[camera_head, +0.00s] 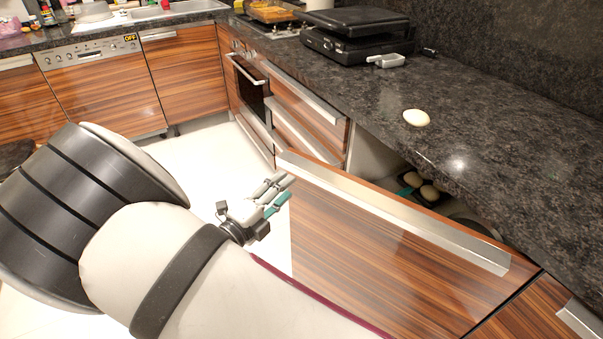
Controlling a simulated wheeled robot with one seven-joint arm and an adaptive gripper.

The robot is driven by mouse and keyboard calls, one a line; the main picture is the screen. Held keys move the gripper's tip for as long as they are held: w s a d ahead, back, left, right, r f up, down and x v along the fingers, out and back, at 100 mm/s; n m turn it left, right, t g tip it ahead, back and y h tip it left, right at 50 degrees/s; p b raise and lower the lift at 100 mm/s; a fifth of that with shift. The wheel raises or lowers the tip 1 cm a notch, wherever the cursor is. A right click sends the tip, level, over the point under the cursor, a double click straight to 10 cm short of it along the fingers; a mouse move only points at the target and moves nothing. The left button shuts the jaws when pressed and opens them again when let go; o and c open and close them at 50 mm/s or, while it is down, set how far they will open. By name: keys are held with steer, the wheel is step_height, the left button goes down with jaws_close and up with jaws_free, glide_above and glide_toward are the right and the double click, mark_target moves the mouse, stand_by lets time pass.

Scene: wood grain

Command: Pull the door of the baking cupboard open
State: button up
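The baking cupboard door (375,245) is a glossy brown wood-grain panel with a long silver handle strip (400,212) along its top. It stands partly open: its left end is swung out from the counter, and a gap shows the pale cupboard inside (372,158). My gripper (288,188), with grey and teal fingers, is at the left, free end of the door, near the end of the handle. Its fingers look apart, with nothing between them. I cannot tell whether they touch the door edge. My pale arm covers the lower left of the door.
Round pale items on a dark tray (428,191) show inside the cupboard. The dark stone counter (500,150) overhangs it, with a black grill (355,35) and a small pale round thing (416,117) on top. Drawers and an oven (250,85) stand beyond. White floor (205,160) is clear.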

mark_target(301, 174)
steer(key=x, duration=0.7)
steer(key=shift+w+d+b, duration=0.2)
steer(key=shift+w+b, duration=0.1)
steer(key=shift+b, duration=0.05)
jaws_close()
